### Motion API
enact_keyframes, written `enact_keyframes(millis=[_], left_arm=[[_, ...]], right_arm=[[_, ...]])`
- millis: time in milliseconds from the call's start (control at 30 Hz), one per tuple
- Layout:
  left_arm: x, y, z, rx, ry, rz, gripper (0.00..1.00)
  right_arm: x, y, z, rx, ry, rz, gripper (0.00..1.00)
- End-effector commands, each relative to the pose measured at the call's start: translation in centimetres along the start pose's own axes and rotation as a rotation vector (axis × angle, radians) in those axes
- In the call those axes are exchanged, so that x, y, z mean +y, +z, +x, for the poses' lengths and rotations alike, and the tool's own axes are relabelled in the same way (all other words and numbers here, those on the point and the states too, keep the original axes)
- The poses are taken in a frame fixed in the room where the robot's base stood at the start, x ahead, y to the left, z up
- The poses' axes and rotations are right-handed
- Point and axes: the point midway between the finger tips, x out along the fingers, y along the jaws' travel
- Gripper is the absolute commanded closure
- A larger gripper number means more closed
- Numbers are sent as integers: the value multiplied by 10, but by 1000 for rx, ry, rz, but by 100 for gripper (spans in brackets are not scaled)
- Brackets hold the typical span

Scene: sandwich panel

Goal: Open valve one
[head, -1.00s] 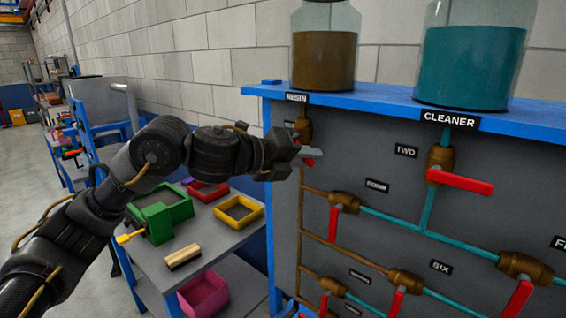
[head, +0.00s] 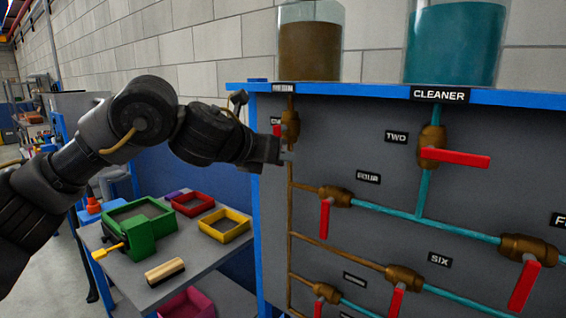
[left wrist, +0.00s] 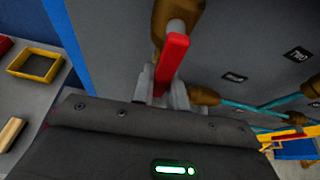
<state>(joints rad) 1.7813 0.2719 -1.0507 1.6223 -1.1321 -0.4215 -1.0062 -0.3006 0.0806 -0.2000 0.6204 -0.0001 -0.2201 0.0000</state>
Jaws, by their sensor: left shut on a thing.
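Valve one is the brass valve (head: 290,127) on the brown vertical pipe below the resin jar, at the panel's upper left. Its label is partly hidden. A bit of its red handle (head: 277,130) shows in the head view. In the left wrist view the red handle (left wrist: 173,62) runs from the brass body (left wrist: 178,18) down between my fingers. My left gripper (head: 283,153) is just below the valve, shut on that handle. The handle's far end is hidden by the gripper. My right gripper is not in view.
Valve two's red handle (head: 455,158) sticks out sideways, to the right of my gripper. Other valves with hanging red handles (head: 325,218) are lower on the panel. A bench (head: 205,265) with a green vise (head: 150,238) and trays stands below my left arm.

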Motion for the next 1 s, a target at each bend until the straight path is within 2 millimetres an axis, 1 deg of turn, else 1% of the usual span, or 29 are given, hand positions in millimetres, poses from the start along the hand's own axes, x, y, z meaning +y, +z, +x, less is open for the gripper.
enact_keyframes(millis=[33,300,767,800,933,967,1000], left_arm=[[1,-1,1,-1,8,20,100],[5,0,0,-1,34,82,100],[6,0,0,0,40,95,100],[6,0,0,0,40,95,83],[6,0,0,0,40,94,66],[5,0,0,0,39,94,64],[5,0,0,0,39,93,64]], right_arm=[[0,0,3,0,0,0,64],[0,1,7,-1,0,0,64],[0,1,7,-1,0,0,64],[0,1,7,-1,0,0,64],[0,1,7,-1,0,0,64],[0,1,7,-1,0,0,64],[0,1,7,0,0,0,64]])
